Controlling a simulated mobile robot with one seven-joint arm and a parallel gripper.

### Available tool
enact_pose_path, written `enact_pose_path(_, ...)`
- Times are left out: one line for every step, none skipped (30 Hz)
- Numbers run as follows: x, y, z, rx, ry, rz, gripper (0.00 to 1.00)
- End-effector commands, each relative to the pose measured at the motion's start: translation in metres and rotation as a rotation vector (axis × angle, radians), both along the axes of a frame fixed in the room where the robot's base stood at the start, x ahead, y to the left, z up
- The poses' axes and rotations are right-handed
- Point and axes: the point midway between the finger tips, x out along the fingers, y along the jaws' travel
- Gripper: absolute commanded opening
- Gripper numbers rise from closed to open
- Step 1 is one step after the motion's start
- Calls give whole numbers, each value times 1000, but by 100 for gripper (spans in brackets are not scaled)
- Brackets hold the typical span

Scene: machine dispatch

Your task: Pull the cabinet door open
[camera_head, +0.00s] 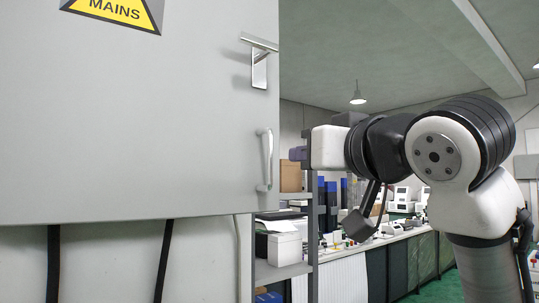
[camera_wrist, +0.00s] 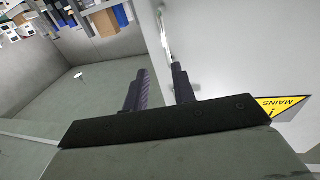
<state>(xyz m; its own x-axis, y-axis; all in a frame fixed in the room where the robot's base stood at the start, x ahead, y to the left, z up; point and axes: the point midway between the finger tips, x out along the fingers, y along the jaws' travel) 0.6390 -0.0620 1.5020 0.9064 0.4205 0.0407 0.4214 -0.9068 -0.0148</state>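The grey cabinet door (camera_head: 130,120) fills the left of the head view, with a yellow MAINS label (camera_head: 115,10). It looks closed. A vertical metal handle (camera_head: 265,160) sits near its right edge, and a metal latch (camera_head: 259,68) is above it. My gripper (camera_head: 292,153) is just right of the handle, apart from it in the head view. In the wrist view my gripper (camera_wrist: 159,67) has its two dark fingers spread with nothing between them. The handle (camera_wrist: 166,38) appears beyond the fingertips, and the label (camera_wrist: 285,105) shows upside down at right.
A grey shelf rack (camera_head: 313,210) with boxes stands right of the cabinet, behind my gripper. A long bench (camera_head: 385,243) with equipment runs farther back. Black cables (camera_head: 54,262) hang below the cabinet.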

Motion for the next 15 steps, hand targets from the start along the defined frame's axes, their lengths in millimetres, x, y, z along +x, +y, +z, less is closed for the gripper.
enact_pose_path(-8,2,6,-15,9,-4,26)
enact_pose_path(-12,3,8,-21,15,-5,26)
enact_pose_path(-15,4,10,-27,23,-5,26)
enact_pose_path(-17,4,11,-29,26,-6,26)
enact_pose_path(-18,5,11,-32,29,-5,26)
enact_pose_path(-18,6,12,-34,32,-4,26)
enact_pose_path(-16,7,12,-35,32,-4,26)
enact_pose_path(-14,8,13,-35,32,-3,26)
enact_pose_path(-10,10,13,-34,33,-3,26)
enact_pose_path(-6,11,13,-34,33,-3,26)
enact_pose_path(-2,13,13,-34,34,-3,26)
enact_pose_path(4,16,14,-33,34,-2,26)
enact_pose_path(10,19,14,-33,34,-2,26)
enact_pose_path(15,21,14,-33,34,-2,26)
enact_pose_path(23,25,15,-33,33,-2,26)
